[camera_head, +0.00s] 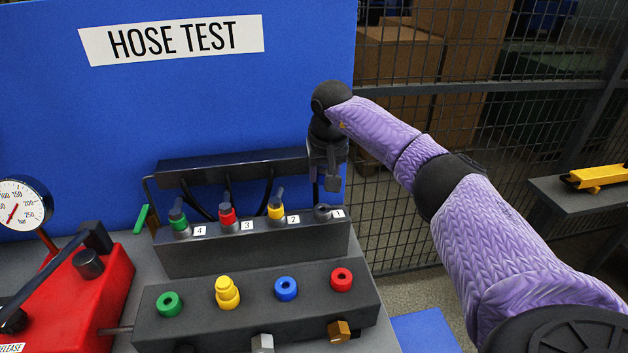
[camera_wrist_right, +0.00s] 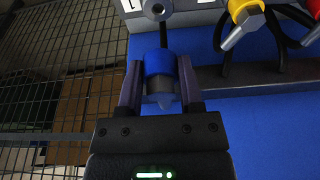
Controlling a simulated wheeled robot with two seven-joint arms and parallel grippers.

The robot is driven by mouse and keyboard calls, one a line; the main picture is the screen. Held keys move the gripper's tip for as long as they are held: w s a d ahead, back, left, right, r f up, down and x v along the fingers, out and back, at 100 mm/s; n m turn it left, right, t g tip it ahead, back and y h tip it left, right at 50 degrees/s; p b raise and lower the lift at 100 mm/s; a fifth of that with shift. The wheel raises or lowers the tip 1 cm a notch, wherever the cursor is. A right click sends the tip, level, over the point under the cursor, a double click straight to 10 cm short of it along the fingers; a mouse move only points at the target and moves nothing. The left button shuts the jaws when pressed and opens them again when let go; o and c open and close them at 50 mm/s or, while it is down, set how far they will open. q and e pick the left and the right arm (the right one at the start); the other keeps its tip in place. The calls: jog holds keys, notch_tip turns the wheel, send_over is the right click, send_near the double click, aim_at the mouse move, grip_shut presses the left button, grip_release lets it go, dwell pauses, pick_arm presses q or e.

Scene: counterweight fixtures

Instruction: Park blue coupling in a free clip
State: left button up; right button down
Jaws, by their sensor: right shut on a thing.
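My right gripper (camera_head: 330,178) is beside the right end of the clip rack (camera_head: 250,252), above clip 1 (camera_head: 322,212). In the right wrist view the gripper (camera_wrist_right: 161,82) is shut on the blue coupling (camera_wrist_right: 158,64), with a finger on each side. The coupling is apart from clip 1 (camera_wrist_right: 157,9), which looks empty. In the head view I cannot make out the coupling at the dark fingers. Clip 2 holds a yellow coupling (camera_head: 275,209), clip 3 a red one (camera_head: 227,214), and clip 4 a green one (camera_head: 179,220). My left gripper is out of view.
A front block (camera_head: 255,318) carries green, yellow, blue (camera_head: 286,289) and red ports. A dark bar (camera_head: 232,167) with hoses runs behind the rack, before the blue panel (camera_head: 200,100). A red pump (camera_head: 95,300) with a gauge stands left; mesh fencing is behind right.

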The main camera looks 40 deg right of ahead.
jog(key=shift+b+x, duration=0.45)
jog(key=shift+x, duration=0.4)
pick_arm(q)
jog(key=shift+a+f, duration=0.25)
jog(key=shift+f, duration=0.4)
pick_arm(e)
jog(key=shift+s+a+r, duration=0.1)
jog(key=shift+s+r, duration=0.05)
jog(key=shift+s, duration=0.05)
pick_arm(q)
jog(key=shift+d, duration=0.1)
pick_arm(e)
jog(key=shift+r+p, duration=0.1)
jog(key=shift+p, duration=0.35)
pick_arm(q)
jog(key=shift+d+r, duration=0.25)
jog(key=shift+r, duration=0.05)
